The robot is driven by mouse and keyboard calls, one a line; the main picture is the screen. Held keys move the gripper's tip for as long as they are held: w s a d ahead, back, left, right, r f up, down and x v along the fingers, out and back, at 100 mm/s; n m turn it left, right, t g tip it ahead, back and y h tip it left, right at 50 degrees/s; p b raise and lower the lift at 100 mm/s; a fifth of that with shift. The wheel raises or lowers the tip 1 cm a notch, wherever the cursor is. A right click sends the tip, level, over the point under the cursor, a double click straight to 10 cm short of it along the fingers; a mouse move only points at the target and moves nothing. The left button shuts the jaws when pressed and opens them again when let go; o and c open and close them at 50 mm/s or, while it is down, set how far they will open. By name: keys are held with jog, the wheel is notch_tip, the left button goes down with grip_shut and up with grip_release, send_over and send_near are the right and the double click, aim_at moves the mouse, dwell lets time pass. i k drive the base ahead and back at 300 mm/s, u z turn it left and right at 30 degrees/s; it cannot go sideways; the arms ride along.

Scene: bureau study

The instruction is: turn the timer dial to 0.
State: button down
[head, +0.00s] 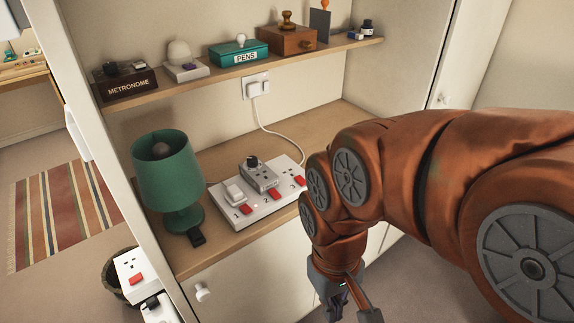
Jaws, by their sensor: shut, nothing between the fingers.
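The timer (262,177) is a grey box plugged into the white socket strip (222,215) on the lower shelf. Its dark round dial (252,162) sits at its upper end. The dial's marks and its setting are too small to read. My gripper (352,300) is at the bottom edge of the head view, in front of the cabinet and well below and to the right of the timer. It is shut and empty, touches nothing I can see, and is partly cut off by the frame edge.
The strip has red switches and a white plug (234,190) beside the timer. A green lamp (168,175) stands to its left. A white cord (270,130) runs from the wall socket (255,86). The upper shelf (215,80) holds a metronome, pens box (240,54) and stamps.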

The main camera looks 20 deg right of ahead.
aim_at(252, 160)
jog(key=z, duration=1.55)
jog(key=i, duration=0.65)
jog(key=u, duration=2.8)
